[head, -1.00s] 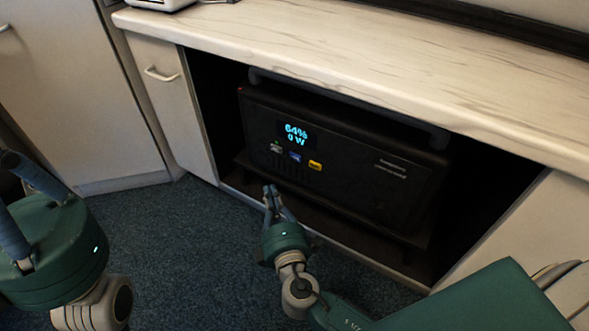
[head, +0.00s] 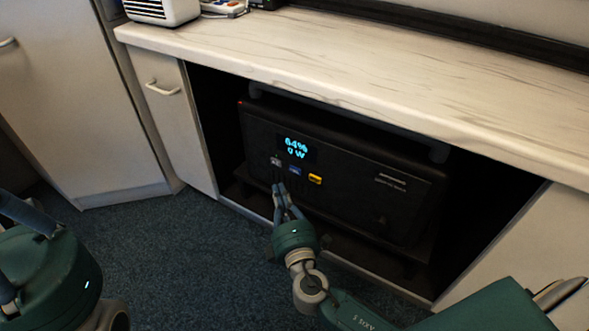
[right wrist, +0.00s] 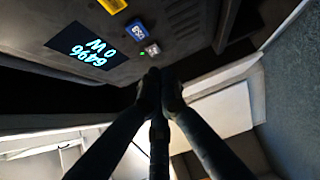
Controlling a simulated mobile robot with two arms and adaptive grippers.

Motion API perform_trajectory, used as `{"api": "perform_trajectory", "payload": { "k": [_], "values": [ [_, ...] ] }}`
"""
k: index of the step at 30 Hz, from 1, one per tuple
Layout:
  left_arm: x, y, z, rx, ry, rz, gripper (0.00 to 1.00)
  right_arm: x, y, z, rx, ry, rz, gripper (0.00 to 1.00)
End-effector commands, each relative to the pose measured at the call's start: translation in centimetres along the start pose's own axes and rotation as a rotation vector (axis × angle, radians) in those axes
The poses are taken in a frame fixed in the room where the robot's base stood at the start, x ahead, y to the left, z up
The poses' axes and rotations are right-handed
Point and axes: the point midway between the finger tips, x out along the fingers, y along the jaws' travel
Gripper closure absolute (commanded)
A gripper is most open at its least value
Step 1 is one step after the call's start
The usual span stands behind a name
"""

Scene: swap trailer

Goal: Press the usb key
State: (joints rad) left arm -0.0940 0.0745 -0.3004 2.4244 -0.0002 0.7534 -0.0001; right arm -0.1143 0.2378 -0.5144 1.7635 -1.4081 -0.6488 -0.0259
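The USB key is a small blue square key (head: 296,170) on the front of a black power unit (head: 365,200), between a grey-white key (head: 276,161) and a yellow key (head: 315,179). The right wrist view shows it upside down, with the blue key lettered USB (right wrist: 138,30). My right gripper (head: 281,187) is in front of the unit, just below the keys. Its fingertips (right wrist: 160,77) are together and empty, nearest the grey-white key; contact with the panel does not show. My left gripper (head: 12,250) is at the lower left edge, fingers apart, partly cut off.
The unit sits in a dark recess under a pale counter (head: 350,75), with a cabinet door (head: 170,125) to its left. A lit display (head: 296,146) above the keys reads 64% and 0 W. Blue carpet (head: 190,245) lies clear in front.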

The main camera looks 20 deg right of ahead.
Motion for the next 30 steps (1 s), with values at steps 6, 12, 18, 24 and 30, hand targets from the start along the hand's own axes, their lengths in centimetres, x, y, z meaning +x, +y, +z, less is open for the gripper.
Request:
{"api": "perform_trajectory", "payload": {
  "k": [6, 12, 18, 24, 30],
  "values": [
    [-0.5, -0.1, 0.0, -0.002, -0.01, -0.006, 1.0, 1.9, -0.1, 2.0, -0.001, 0.0, 0.0, 1.0],
    [-0.4, 0.0, 0.1, -0.001, -0.01, -0.003, 1.0, 2.8, -0.1, 2.9, -0.001, 0.0, 0.0, 1.0],
    [-0.2, 0.0, 0.2, -0.001, -0.008, -0.001, 1.0, 3.0, 0.0, 3.1, 0.0, 0.0, -0.001, 1.0],
    [-0.1, 0.0, 0.1, -0.001, -0.004, 0.0, 1.0, 3.0, 0.0, 3.1, 0.0, 0.0, -0.001, 1.0],
    [-0.1, 0.0, 0.0, 0.0, -0.001, 0.001, 1.0, 3.0, -0.1, 3.1, 0.0, 0.0, -0.001, 1.0]
  ]
}}
